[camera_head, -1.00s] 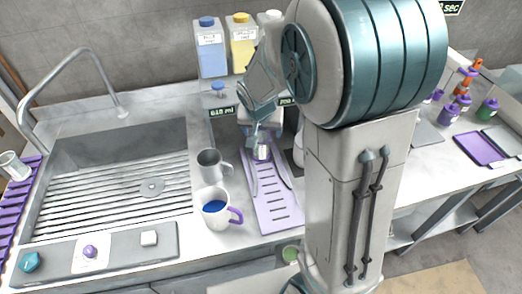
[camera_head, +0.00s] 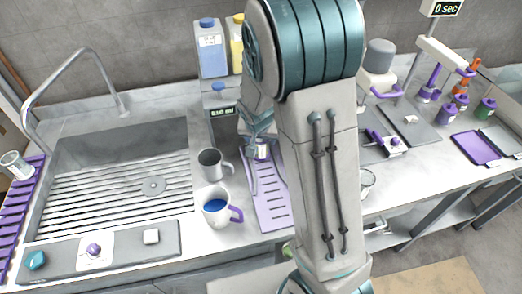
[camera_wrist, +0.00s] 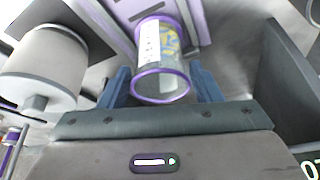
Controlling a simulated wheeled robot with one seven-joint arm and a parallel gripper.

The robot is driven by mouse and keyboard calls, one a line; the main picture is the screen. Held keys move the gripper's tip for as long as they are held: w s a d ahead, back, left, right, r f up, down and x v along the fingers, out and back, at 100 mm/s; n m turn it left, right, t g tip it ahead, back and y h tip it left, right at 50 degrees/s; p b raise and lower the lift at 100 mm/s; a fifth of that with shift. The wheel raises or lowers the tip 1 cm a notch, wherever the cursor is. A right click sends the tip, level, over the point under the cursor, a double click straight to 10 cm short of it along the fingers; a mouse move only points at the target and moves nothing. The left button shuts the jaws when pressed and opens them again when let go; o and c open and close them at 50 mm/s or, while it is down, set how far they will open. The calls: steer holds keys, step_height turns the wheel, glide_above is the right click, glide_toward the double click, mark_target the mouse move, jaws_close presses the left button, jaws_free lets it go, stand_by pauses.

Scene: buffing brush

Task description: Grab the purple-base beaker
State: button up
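A clear glass beaker (camera_wrist: 160,70) with a purple ring and a printed label stands on the purple-edged drip tray, between the two blue fingers of my gripper (camera_wrist: 161,88) in the wrist view. The fingers are apart, one on each side, and appear to have a slim gap to the glass. In the head view the beaker (camera_head: 262,150) is small, at the back of the tray (camera_head: 272,205), with my gripper (camera_head: 258,132) just above and around it. My arm hides much of the area to its right.
A grey mug (camera_head: 211,165) and a purple-handled mug with blue liquid (camera_head: 217,210) stand left of the tray. The sink (camera_head: 110,180) is further left. Juice-like containers (camera_head: 211,48) stand behind. Another glass (camera_head: 367,180) shows right of my arm.

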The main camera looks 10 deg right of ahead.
steer(key=c, duration=1)
steer(key=shift+r, duration=0.15)
